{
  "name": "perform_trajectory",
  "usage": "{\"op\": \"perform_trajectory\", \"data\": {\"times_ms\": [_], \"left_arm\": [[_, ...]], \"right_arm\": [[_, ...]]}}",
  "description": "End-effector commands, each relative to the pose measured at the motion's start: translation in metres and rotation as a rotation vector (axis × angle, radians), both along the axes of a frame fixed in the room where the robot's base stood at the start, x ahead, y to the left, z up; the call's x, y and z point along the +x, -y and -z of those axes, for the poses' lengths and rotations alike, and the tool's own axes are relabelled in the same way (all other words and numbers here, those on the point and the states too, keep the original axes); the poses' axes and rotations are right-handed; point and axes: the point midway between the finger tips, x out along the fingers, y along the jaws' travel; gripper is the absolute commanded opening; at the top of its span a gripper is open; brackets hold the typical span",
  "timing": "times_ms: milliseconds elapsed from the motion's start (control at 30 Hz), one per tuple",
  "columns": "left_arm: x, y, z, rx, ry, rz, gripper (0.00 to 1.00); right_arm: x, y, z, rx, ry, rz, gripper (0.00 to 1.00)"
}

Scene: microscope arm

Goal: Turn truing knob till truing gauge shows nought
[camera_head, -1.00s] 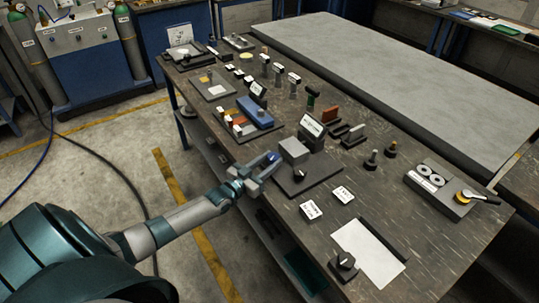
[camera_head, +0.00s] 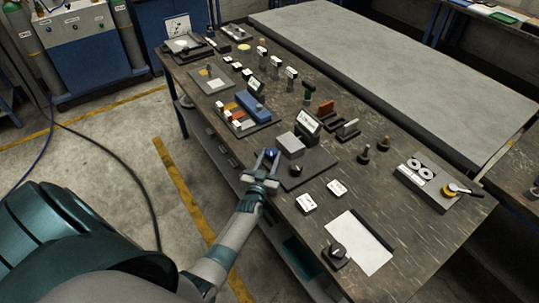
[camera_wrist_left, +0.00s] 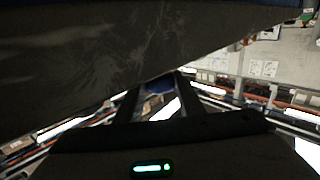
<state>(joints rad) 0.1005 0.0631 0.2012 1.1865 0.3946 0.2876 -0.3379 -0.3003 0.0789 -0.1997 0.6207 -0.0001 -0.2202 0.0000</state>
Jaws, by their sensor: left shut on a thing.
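A grey block (camera_head: 290,146) stands on a dark base plate (camera_head: 315,165) near the table's front edge. A small blue knob (camera_head: 271,154) shows at its left side. My left gripper (camera_head: 268,160) is shut on the blue knob, its fingers on either side. In the left wrist view the blue knob (camera_wrist_left: 157,86) shows dimly between the fingers. A black dial-like piece with a light mark (camera_head: 296,170) sits on the plate. A tilted white label (camera_head: 310,122) stands behind the block. Its writing and any gauge reading are too small to read. My right gripper is out of view.
A blue box on a tray (camera_head: 253,107) stands behind and left. Two white cards (camera_head: 306,202) lie in front right, near a white sheet (camera_head: 361,243) and a black knob (camera_head: 335,252). Small black posts (camera_head: 364,155) stand to the right.

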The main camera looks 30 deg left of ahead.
Motion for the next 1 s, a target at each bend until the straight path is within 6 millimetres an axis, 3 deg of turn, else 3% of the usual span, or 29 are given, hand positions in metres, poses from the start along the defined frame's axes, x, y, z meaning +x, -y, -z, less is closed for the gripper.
{"op": "perform_trajectory", "data": {"times_ms": [533, 567, 633, 1000], "left_arm": [[0.0009, -0.0004, -0.0018, 0.002, 0.003, -0.026, 0.12], [0.0010, -0.0003, -0.0019, 0.003, 0.004, -0.026, 0.37], [0.0010, -0.0003, -0.0019, 0.002, 0.003, -0.026, 0.53], [-0.0004, 0.0007, -0.0007, 0.001, 0.002, -0.025, 0.53]], "right_arm": [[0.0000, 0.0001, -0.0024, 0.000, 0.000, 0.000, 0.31], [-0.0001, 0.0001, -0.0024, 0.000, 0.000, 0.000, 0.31], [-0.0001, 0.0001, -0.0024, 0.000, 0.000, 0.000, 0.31], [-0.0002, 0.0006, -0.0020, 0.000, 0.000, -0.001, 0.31]]}}
